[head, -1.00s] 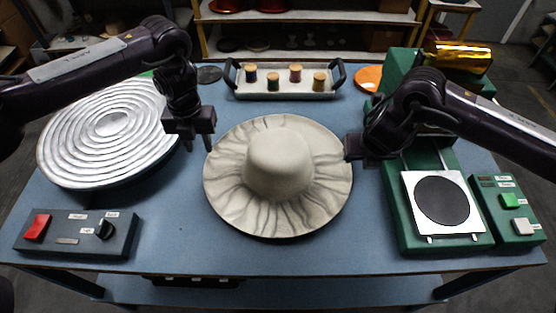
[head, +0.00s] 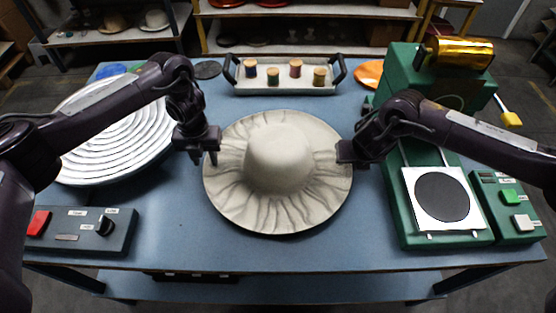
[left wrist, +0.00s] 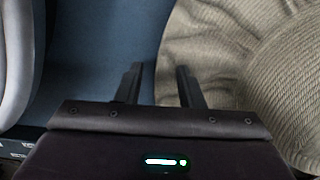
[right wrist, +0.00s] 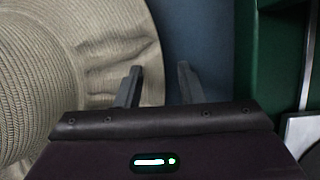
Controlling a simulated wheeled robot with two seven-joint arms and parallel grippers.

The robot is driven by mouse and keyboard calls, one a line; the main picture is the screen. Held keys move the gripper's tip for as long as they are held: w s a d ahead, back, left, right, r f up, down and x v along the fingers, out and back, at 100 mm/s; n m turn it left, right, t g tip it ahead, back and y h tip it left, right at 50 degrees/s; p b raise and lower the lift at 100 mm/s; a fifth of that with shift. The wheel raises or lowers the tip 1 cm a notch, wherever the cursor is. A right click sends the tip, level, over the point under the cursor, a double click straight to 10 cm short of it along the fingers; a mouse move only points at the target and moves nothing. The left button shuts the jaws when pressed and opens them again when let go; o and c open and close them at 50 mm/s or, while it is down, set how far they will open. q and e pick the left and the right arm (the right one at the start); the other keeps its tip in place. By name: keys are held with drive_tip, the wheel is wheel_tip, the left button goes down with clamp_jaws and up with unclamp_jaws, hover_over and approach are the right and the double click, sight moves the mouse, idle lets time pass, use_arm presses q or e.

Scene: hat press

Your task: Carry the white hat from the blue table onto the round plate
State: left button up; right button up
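The white hat (head: 280,158), cream with a wide wrinkled brim, lies crown up on the blue table (head: 290,253). My left gripper (head: 204,157) is open at its left brim edge; the left wrist view shows the brim (left wrist: 205,60) edge between the spread fingers (left wrist: 160,85). My right gripper (head: 348,155) is open at the right brim edge. In the right wrist view the brim (right wrist: 110,50) edge lies between its fingers (right wrist: 158,84). I cannot tell the fingers' height relative to the brim. A large round plate (head: 115,135) with silver rings stands left, partly hidden by my left arm.
A green press (head: 400,205) with a dark disc (head: 441,197) on a white square stands right. Control boxes sit front left (head: 80,231) and right (head: 508,208). A tray (head: 285,85) with several thread spools is behind the hat. The table in front of the hat is clear.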

use_arm(q)
clamp_jaws()
use_arm(e)
clamp_jaws()
use_arm(q)
drive_tip(key=shift+r, duration=0.1)
use_arm(e)
drive_tip(key=shift+r, duration=0.1)
